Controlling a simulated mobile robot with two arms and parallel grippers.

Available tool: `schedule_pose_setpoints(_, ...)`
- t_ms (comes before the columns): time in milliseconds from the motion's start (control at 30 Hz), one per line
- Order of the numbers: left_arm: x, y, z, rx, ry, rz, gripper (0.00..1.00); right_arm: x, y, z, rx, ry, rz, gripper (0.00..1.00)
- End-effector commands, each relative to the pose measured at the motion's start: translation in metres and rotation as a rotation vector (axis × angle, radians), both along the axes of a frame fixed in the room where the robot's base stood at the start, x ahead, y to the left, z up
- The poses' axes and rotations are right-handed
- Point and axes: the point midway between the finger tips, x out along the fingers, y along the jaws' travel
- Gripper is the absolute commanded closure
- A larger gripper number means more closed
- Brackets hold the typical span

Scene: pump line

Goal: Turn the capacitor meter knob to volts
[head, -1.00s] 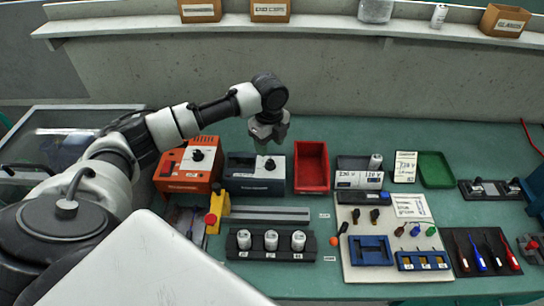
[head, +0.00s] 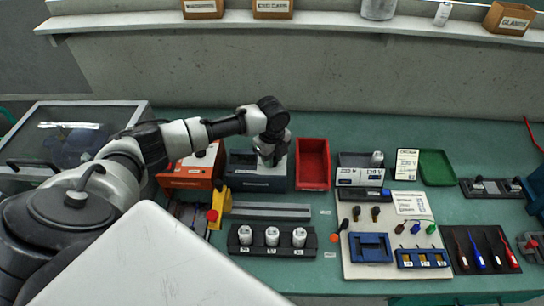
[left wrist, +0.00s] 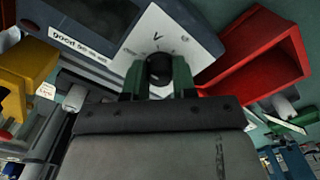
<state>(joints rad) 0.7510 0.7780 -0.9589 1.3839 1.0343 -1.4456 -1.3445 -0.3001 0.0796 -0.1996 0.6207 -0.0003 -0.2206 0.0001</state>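The capacitor meter (head: 262,185) is a dark blue-grey box with a light dial plate, at the back of the bench between the orange unit and the red bin. In the left wrist view its dial plate (left wrist: 130,47) bears a "V" mark beyond the round black knob (left wrist: 158,68). My left gripper (left wrist: 158,72) is over the dial, one finger on each side of the knob. The fingers appear close against it. The knob's pointer is too dark to read. In the head view the gripper (head: 270,162) hides the knob. My right gripper is not in view.
The orange unit (head: 190,172) stands left of the meter and the red bin (head: 313,164) close on its right. A rack of white capacitors (head: 272,240) and a grey rail (head: 270,211) lie in front. Tool boards fill the right side.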

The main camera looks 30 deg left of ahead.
Motion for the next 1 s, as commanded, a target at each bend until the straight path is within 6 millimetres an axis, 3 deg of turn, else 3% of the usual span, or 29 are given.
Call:
schedule_pose_setpoints(33,0.0,0.0,0.0,0.0,0.001,0.0,0.84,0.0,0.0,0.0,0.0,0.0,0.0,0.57)
schedule_pose_setpoints(133,0.0,0.0,0.0,0.0,0.001,0.0,0.97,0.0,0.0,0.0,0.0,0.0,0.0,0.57)
schedule_pose_setpoints(533,0.0,0.0,0.002,-0.001,0.001,-0.093,0.97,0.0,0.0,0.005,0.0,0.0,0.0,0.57)
schedule_pose_setpoints(1000,0.001,0.0,0.002,-0.001,0.0,-0.47,0.97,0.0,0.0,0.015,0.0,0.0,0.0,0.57)
